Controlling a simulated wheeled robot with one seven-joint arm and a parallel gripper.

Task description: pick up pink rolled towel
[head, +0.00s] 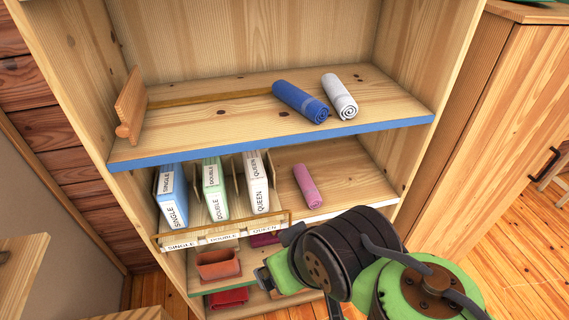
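The pink rolled towel (307,186) lies on the middle shelf (349,181) of the pine shelf unit, right of the labelled linen packs. It lies on its side, with its rolled end facing front. Nothing covers it. My arm comes in from the lower right. My gripper (264,279) points left, below and in front of the middle shelf, apart from the towel. Its fingers are small and partly hidden by the arm, so I cannot tell whether they are open or shut.
A blue towel (301,102) and a white towel (339,96) lie on the blue-edged shelf above. A wooden divider holds linen packs (215,189). A terracotta pot (218,264) and red cloth (227,297) sit lower. A cabinet (492,130) stands right.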

